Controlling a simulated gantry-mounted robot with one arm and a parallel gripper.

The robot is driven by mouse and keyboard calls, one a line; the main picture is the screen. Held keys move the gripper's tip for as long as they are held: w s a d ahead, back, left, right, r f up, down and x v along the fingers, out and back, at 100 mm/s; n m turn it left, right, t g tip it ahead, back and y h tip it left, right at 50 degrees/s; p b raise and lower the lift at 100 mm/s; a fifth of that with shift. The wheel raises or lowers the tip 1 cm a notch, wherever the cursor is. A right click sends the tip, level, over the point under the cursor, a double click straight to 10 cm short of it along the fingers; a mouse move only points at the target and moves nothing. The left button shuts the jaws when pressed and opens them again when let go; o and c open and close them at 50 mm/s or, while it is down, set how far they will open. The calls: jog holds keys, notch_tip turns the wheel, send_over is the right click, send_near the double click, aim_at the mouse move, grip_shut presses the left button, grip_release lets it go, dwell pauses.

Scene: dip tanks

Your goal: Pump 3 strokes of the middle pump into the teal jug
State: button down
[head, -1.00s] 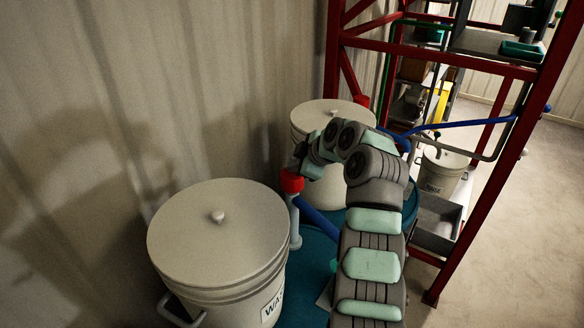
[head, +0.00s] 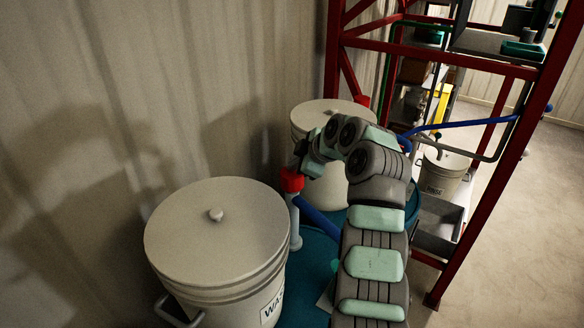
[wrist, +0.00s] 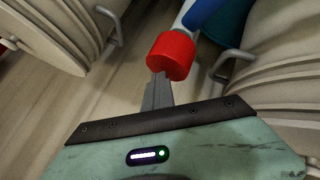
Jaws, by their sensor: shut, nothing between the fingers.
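A pump with a round red cap (head: 291,181), a pale upright tube and a blue spout (head: 318,215) stands between two beige bins. Whether it is the middle pump I cannot tell. The wrist view shows its red cap (wrist: 172,55) just beyond my fingertips. My gripper (wrist: 157,92) is shut and empty, its fingers together at the near edge of the cap; contact is unclear. In the head view my gripper (head: 301,163) is right above the cap. I cannot make out the teal jug; a small green patch (head: 333,265) shows beside my arm, mostly hidden.
A lidded beige bin (head: 215,235) stands at front left, another (head: 330,113) behind. A blue drum top (head: 305,285) lies below. A second red cap (head: 362,100) shows farther back. A red frame (head: 500,165) stands right; a corrugated wall (head: 150,90) closes the left.

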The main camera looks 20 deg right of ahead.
jog(key=shift+f, duration=0.1)
jog(key=shift+r, duration=3.05)
jog(key=shift+s, duration=0.1)
